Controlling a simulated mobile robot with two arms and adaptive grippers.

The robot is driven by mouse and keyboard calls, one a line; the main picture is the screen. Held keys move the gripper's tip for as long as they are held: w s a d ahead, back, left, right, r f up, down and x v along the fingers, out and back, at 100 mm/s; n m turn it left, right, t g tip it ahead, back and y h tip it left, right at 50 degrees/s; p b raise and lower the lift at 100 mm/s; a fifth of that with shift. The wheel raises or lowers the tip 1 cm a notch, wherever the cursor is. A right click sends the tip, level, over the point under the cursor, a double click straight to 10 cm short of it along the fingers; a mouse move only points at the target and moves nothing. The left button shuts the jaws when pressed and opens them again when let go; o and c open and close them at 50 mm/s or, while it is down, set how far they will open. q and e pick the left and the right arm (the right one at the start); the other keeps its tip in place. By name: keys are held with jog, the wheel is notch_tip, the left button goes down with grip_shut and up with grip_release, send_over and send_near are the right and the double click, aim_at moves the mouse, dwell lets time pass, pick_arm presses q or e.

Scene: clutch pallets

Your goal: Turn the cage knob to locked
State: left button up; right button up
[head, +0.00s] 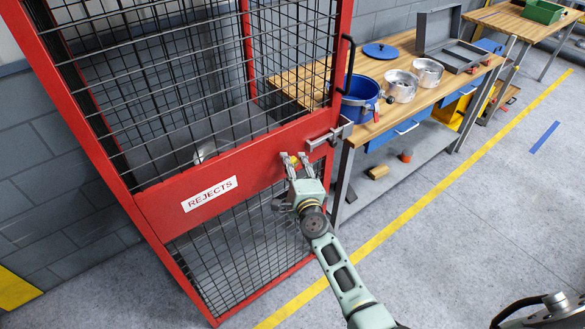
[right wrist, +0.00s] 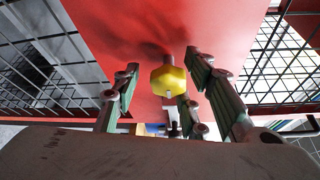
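The red cage (head: 160,208) has a mesh door and a "REJECTS" label (head: 209,194) on its red band. A small yellow knob (head: 294,160) sits on that band. It shows as a faceted yellow knob in the right wrist view (right wrist: 168,79). My right gripper (head: 292,157) is at the knob, its fingers open on either side of it. In the wrist view the knob is nearer the right-hand fingers, with a clear gap on the left. I cannot tell whether any finger touches it. My left gripper is not in view.
A grey latch (head: 325,138) and a black handle (head: 346,65) are at the cage's right edge. A wooden workbench (head: 390,115) with a blue bucket (head: 360,97) and metal pots (head: 402,85) stands close on the right.

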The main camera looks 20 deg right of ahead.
jog(key=s, duration=0.7)
jog(key=shift+s+a+r, duration=0.15)
jog(key=shift+s+r, duration=0.05)
jog(key=shift+r, duration=0.15)
jog(key=s+a+f+n+g+y+b, duration=0.1)
jog(key=s+f+n+g+b, duration=0.2)
jog(key=s+f, duration=0.65)
jog(key=s+a+f+n+g+y+b, duration=0.15)
jog(key=s+f+n+g, duration=0.35)
jog(key=f, duration=1)
jog(key=s+a+f+n+b, duration=0.15)
jog(key=s+f+n, duration=0.4)
jog(key=f, duration=0.75)
jog(key=s+d+f+n+g+b, duration=0.1)
jog(key=s+d+f+n+g, duration=0.1)
jog(key=s+f, duration=0.4)
jog(key=s+d+f+n+g+h+b, duration=0.1)
jog(key=s+d+f+n+g, duration=0.2)
jog(key=s, duration=1.2)
jog(key=s+d+f+n+g+h+b, duration=0.1)
jog(key=s+d+f+n+g, duration=0.2)
jog(key=s+f, duration=0.6)
jog(key=s+n, duration=0.2)
jog(key=shift+s+d+f, duration=0.15)
jog(key=shift+s+d, duration=0.05)
jog(key=shift+s, duration=0.1)
